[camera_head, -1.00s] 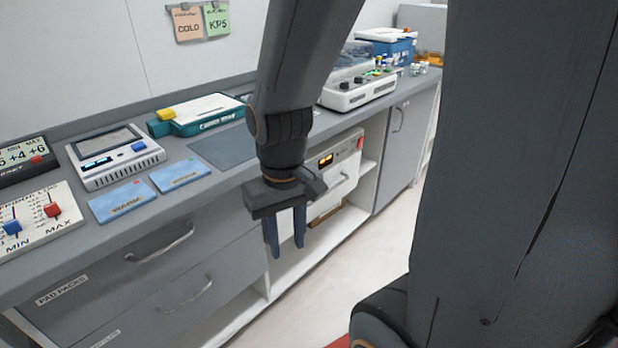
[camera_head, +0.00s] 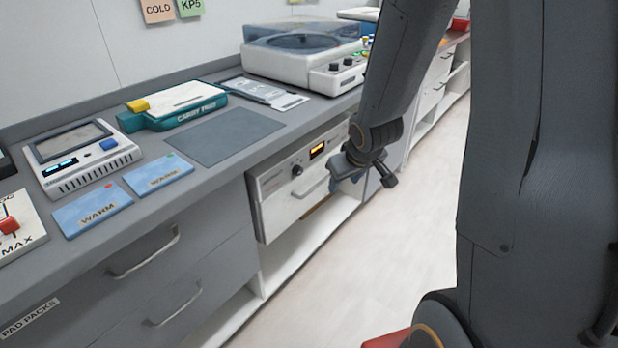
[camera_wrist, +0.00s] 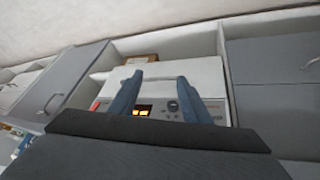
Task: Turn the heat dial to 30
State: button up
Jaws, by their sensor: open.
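The white warming unit (camera_head: 275,205) sits in an open bay under the counter. Its front has a small dark dial (camera_head: 297,170), a lit amber display (camera_head: 318,150) and a bar handle. In the wrist view the dial (camera_wrist: 173,106) lies between my fingers, near the right one, with the amber display (camera_wrist: 142,110) to its left. The dial's setting is too small to read. My gripper (camera_head: 347,168) is open and empty, in front of the unit and to the right of the dial in the head view; its fingers are partly hidden there by the wrist.
The grey counter (camera_head: 160,212) overhangs the unit. It bears a blue WARM card (camera_head: 92,207), a teal-cased device (camera_head: 180,106) and a white machine with a clear lid (camera_head: 300,65). Drawers with handles (camera_head: 143,255) stand left of the unit. The floor (camera_head: 390,250) is clear.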

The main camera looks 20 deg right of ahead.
aim_at(301, 171)
jog(key=w+f+n+t+y+b, duration=0.35)
jog(key=w+f+t+y, duration=0.35)
jog(key=w, duration=0.5)
jog(key=w+a+y, duration=0.1)
jog(key=a, duration=0.1)
jog(key=w+a+t+y, duration=0.1)
jog(key=a, duration=0.1)
jog(key=w+a+f+n+y+b, duration=0.1)
jog(key=a+y, duration=0.1)
jog(key=shift+w+a+t, duration=0.2)
jog(key=shift+w+t, duration=0.1)
jog(key=c, duration=1)
